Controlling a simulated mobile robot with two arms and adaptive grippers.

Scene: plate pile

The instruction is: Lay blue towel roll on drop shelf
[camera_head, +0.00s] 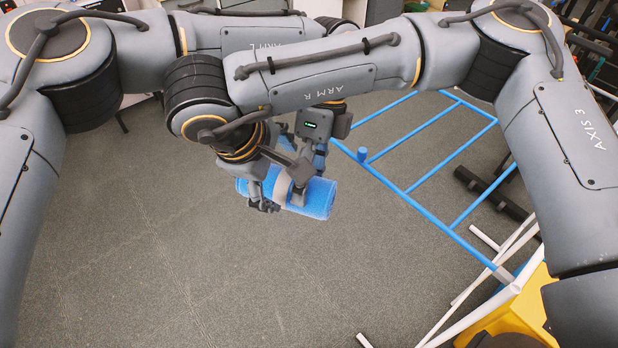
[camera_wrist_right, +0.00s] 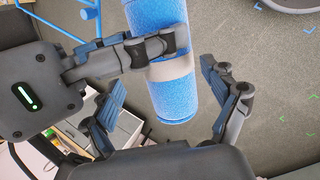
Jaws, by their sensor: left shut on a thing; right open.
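The blue towel roll (camera_head: 318,198) with a pale band round its middle is held in the air at the centre of the head view. It also shows in the right wrist view (camera_wrist_right: 172,98). My left gripper (camera_head: 301,172) is shut on it near the band, seen also in the right wrist view (camera_wrist_right: 158,48). My right gripper (camera_head: 268,190) is open around the roll's near end; its two fingers lie either side of the roll in the wrist view (camera_wrist_right: 165,84), with gaps visible. A blue ladder-like tube frame (camera_head: 412,187) lies to the right; I cannot tell whether it is the drop shelf.
White tubes (camera_head: 480,283) and a yellow object (camera_head: 522,312) stand at lower right. A dark bar (camera_head: 490,192) lies beside the blue frame. My two arms cross close together above the roll. The grey floor (camera_head: 150,240) at left and centre is clear.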

